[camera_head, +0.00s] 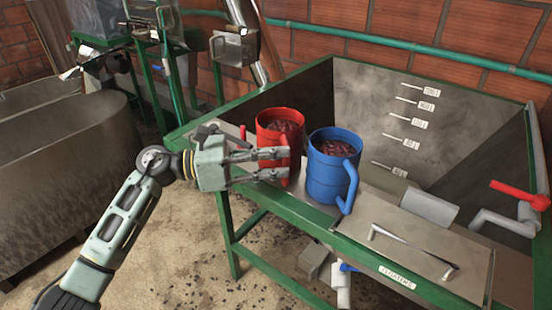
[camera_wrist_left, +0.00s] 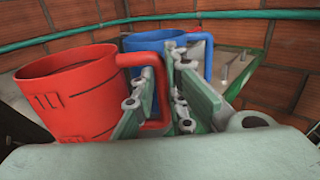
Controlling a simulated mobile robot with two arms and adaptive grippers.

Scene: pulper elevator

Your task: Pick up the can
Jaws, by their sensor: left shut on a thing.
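A red can (camera_head: 280,140) with dark red contents stands upright on the metal ledge of the green-framed hopper. My left gripper (camera_head: 272,163) reaches it from the left, with its fingers at the can's handle. In the left wrist view, the red can (camera_wrist_left: 70,95) fills the left side and its handle (camera_wrist_left: 153,80) lies between the fingers of my left gripper (camera_wrist_left: 165,95), which is shut on it. A blue can (camera_head: 325,172) with similar contents stands close to the right of the red one; it also shows behind the fingers in the left wrist view (camera_wrist_left: 160,41). My right gripper is out of view.
The hopper (camera_head: 440,90) opens behind the cans, with level marks on its wall. A metal lid (camera_head: 425,240) with a bar handle lies to the right. A red-handled valve (camera_head: 515,194) sticks up at the far right. A large grey tank (camera_head: 60,165) stands at left.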

